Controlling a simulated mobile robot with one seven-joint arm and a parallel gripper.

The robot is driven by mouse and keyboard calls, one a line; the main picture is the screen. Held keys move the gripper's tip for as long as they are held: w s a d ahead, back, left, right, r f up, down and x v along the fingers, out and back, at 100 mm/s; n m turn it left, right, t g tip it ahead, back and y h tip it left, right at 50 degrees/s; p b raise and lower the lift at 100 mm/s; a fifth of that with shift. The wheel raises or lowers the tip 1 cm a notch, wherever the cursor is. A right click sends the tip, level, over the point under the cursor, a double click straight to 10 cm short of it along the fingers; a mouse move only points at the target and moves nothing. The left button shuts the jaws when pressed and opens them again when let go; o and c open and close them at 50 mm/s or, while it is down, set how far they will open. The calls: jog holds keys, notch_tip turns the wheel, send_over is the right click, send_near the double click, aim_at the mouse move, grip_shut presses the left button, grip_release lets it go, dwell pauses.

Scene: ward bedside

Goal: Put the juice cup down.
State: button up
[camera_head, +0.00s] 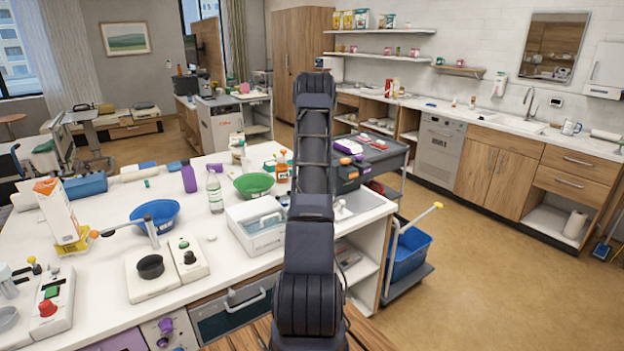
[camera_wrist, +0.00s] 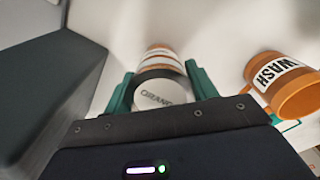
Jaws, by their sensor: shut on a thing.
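The juice cup (camera_wrist: 163,92) is in the wrist view, between the two green fingers of my gripper (camera_wrist: 160,82). It has a pale end with part of the word "ORANGE" on it and an orange-and-white banded side. My gripper is shut on it. A white surface lies behind the cup; I cannot tell whether the cup touches it. In the head view my own arm stands in the middle and the gripper and cup cannot be made out.
An orange mug marked "WASH" (camera_wrist: 287,85) is close right of the cup in the wrist view; a large dark block (camera_wrist: 45,85) is at left. In the head view the white counter (camera_head: 105,225) holds bowls, bottles and boxes.

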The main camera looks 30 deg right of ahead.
jog(key=shift+f, duration=0.45)
jog(key=shift+f, duration=0.1)
jog(key=o, duration=1.1)
